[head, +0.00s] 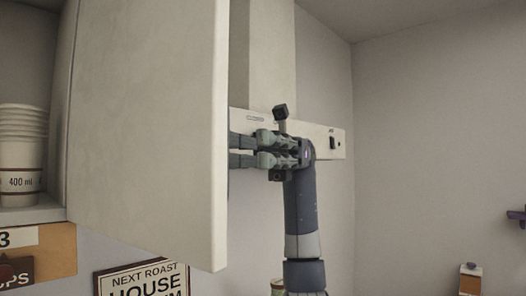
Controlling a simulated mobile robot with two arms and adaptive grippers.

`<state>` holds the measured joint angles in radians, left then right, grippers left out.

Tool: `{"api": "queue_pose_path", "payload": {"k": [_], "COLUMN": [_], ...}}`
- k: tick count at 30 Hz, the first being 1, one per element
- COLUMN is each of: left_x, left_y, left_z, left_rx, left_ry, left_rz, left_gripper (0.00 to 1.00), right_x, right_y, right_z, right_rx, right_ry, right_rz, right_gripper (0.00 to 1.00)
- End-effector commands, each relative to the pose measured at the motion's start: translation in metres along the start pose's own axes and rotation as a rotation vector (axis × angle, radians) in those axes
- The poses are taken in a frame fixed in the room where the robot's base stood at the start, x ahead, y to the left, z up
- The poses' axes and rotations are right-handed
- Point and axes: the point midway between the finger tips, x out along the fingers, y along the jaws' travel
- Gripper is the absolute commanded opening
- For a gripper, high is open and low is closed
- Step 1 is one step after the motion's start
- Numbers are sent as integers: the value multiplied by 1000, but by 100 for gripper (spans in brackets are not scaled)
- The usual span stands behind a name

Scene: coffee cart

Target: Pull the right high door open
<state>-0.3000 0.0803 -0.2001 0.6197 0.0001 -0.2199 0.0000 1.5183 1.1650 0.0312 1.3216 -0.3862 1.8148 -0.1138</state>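The right high door (150,120) is a large pale panel standing open, swung out from the cabinet at the left. Its free edge faces me near the middle of the view. My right gripper (240,151) is just right of that edge, with its fingers pointing left. The fingertips pass behind the door edge and are hidden. A narrow gap shows between the upper and lower fingers, but I cannot tell how far they are closed or whether they touch the door. No handle is visible. My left gripper is not in view.
Stacked paper cups (22,152) stand on the open cabinet shelf (35,214) at the left. A pale hood with a switch panel (337,143) is on the wall behind my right gripper. A sign (143,280) hangs below the door. A small carton (470,280) is at the lower right.

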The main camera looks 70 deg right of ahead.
Motion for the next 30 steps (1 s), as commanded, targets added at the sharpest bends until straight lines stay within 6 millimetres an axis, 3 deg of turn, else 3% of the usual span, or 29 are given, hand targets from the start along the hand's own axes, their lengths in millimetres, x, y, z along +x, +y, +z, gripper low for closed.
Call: {"api": "queue_pose_path", "payload": {"k": [6,12,30], "left_x": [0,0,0], "left_y": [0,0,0], "left_z": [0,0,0], "left_rx": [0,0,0], "left_ry": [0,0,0], "left_rz": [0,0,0], "left_gripper": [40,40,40], "right_x": [-29,-41,-43], "right_y": [0,0,0], "right_z": [1,0,0], "right_rx": [-2,-1,0], "right_ry": [-3,-1,0], "right_rz": [0,0,0], "right_gripper": [30,30,30]}}
